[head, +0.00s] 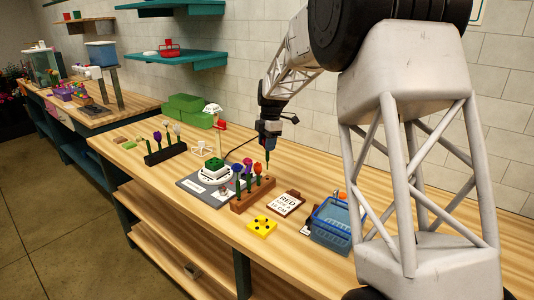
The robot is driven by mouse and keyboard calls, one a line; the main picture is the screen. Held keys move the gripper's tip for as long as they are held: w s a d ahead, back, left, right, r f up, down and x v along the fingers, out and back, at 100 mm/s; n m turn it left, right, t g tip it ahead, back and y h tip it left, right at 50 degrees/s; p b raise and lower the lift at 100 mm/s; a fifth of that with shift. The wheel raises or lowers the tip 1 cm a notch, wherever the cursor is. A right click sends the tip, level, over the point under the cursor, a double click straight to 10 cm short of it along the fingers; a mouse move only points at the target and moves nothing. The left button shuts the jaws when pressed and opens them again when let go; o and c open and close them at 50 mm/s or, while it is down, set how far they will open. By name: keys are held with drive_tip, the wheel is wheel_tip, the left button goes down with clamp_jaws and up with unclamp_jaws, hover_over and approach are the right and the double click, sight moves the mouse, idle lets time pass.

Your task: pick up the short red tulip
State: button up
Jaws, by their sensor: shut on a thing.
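My gripper (268,143) points down over the right part of a brown wooden flower rack (252,196). It is shut on a thin green stem (267,159), which stands below the fingers. The flower head on this stem is hidden by the gripper, so I cannot tell its colour. I cannot tell whether the stem is clear of the rack. A small red flower (257,169) stands in the rack just left of the held stem. An orange-red flower (247,162), a blue flower (237,168) and a purple flower stand close beside it.
A grey board with a white round base and green block (214,168) lies left of the rack. A yellow block (262,226), a card reading RED (286,204) and a blue basket (331,222) lie nearby. A dark rack (165,154) holds more flowers farther left.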

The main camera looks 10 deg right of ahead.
drive_tip(key=shift+r, duration=1)
drive_tip(key=w+a, duration=0.3)
drive_tip(key=a, duration=0.5)
drive_tip(key=w+a+r+t+y, duration=0.1)
drive_tip(key=w+a, duration=0.2)
drive_tip(key=a, duration=0.6)
drive_tip(key=shift+a+r, duration=0.15)
drive_tip(key=shift+a, duration=0.05)
drive_tip(key=shift+f, duration=0.25)
drive_tip(key=shift+w+a+f, duration=0.1)
drive_tip(key=shift+f, duration=0.7)
drive_tip(key=shift+w+a+f, duration=0.1)
drive_tip(key=shift+f, duration=0.5)
drive_tip(key=shift+w+a+f, duration=0.1)
drive_tip(key=shift+f, duration=0.5)
idle(2.9)
